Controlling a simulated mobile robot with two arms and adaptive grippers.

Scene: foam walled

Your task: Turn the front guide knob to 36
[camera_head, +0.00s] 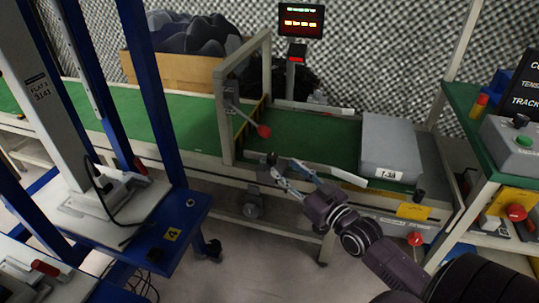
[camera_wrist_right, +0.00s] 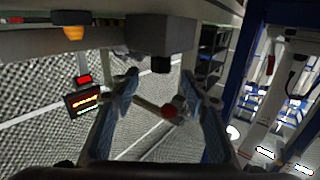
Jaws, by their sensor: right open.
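My right gripper (camera_head: 285,177) is open and empty at the front edge of the green conveyor (camera_head: 310,140). A small dark knob (camera_head: 271,158) is just beyond its fingertips; I cannot read a scale on it. In the right wrist view, which is upside down, the open fingers (camera_wrist_right: 160,95) stand apart. A black knob (camera_wrist_right: 161,64) on a grey block (camera_wrist_right: 150,35) lies past them, apart from both. It may be the front guide knob. My left gripper is not in view.
A red-ball lever (camera_head: 263,131) sticks out of the gate frame (camera_head: 226,115) near the gripper. A grey box (camera_head: 388,145) marked T-38 sits on the belt to the right. A lit display (camera_head: 301,21) stands behind. A blue cart (camera_head: 160,235) is at left.

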